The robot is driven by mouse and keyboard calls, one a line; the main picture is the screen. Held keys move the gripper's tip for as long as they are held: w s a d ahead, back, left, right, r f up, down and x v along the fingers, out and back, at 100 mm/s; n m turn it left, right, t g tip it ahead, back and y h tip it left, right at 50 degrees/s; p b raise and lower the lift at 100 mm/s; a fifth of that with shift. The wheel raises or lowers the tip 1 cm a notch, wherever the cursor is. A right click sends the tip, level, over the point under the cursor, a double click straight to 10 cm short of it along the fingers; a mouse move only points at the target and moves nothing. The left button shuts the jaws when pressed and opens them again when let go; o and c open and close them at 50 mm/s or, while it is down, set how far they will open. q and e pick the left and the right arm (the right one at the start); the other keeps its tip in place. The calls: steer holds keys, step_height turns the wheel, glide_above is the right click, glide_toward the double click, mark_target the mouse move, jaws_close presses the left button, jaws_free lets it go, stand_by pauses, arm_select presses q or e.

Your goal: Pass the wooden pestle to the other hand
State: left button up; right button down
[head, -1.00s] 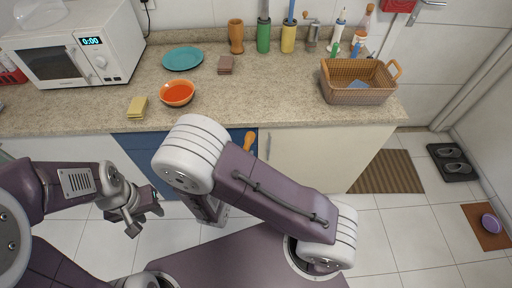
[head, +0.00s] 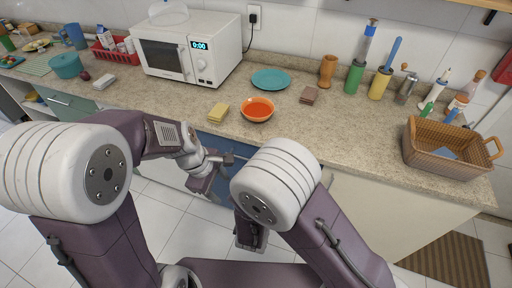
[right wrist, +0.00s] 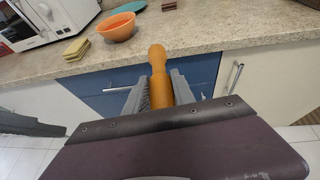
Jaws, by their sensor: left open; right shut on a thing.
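The wooden pestle (right wrist: 158,78) is orange-brown with a rounded knob at its far end. In the right wrist view my right gripper (right wrist: 160,92) is shut on it, with one finger on each side, and the knob points away toward the counter. In the head view the pestle and right fingertips are hidden behind my right arm. My left gripper (head: 222,174) is open and empty in front of the blue cabinet door, left of my right arm. A dark grey piece at the left edge of the right wrist view may be part of it.
The stone counter (head: 290,125) runs behind both grippers. Near its front edge are an orange bowl (head: 257,109) and a yellow sponge (head: 218,112). A teal plate (head: 271,79), microwave (head: 188,45) and wicker basket (head: 440,150) stand farther off. The blue cabinet door (right wrist: 110,85) is close ahead.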

arm_select(q)
steer(key=w+d+r+n+t+h, duration=0.3)
steer(key=w+d+r+n, duration=0.6)
steer(key=n, duration=1.1)
steer(key=shift+g+h, duration=0.6)
steer(key=shift+g, duration=0.1)
steer(key=x, duration=1.3)
steer(key=shift+w+a+f, duration=0.15)
steer(key=shift+w+a, duration=0.05)
jaws_close()
arm_select(e)
steer(key=c, duration=1)
jaws_free()
steer(key=shift+o, duration=0.2)
